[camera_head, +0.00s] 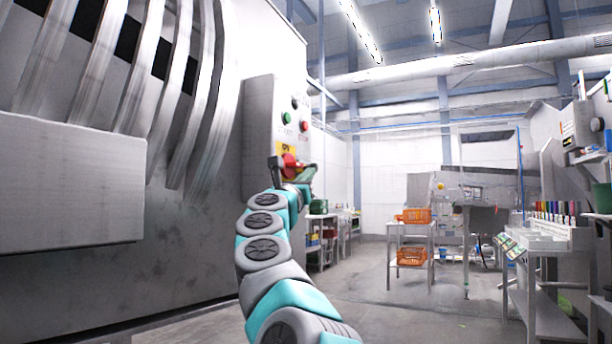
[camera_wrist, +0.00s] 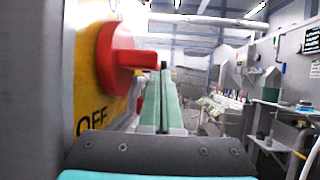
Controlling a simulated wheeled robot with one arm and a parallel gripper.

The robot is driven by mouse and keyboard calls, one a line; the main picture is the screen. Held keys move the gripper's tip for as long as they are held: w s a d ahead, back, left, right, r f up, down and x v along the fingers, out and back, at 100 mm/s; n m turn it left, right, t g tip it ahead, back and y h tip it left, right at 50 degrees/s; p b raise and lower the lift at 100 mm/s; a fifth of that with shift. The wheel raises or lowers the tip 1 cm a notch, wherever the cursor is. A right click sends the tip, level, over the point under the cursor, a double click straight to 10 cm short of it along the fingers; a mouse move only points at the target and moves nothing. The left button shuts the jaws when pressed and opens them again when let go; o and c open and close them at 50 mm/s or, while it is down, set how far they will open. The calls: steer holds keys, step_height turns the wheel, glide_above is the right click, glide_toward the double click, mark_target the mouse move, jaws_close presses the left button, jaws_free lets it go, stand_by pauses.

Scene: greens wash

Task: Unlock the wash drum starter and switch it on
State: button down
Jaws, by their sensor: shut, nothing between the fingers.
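The wash drum starter box (camera_head: 260,128) is a grey panel on the side of the large metal drum machine in the head view. It carries a green button (camera_head: 287,117), a red button (camera_head: 304,126) and a red rotary handle (camera_head: 290,163) on a yellow plate. In the wrist view the red handle (camera_wrist: 122,62) juts out from the yellow plate (camera_wrist: 88,100), with "OFF" lettering near its lower edge. My gripper (camera_wrist: 163,85) is shut and empty, its green fingers just right of the handle. I cannot tell whether they touch it. A lock is not clearly visible.
The drum machine (camera_head: 70,230) fills the left side. Open floor (camera_head: 400,305) lies to the right. A cart with orange crates (camera_head: 412,215) stands further back, and a white bench (camera_head: 545,235) with coloured items is at the right.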

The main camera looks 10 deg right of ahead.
stand_by(0.3)
steer(key=shift+w+d+r+p, duration=0.1)
steer(key=shift+w+d+p, duration=0.5)
steer(key=shift+w, duration=0.2)
steer(key=shift+w+d+r+p, duration=0.1)
steer(key=shift+w+d+p, duration=0.35)
steer(key=shift+w+d, duration=0.3)
steer(key=shift+a, duration=0.15)
steer(key=b+v, duration=0.8)
steer(key=v, duration=0.6)
steer(key=shift+f, duration=0.3)
steer(key=shift+a, duration=0.1)
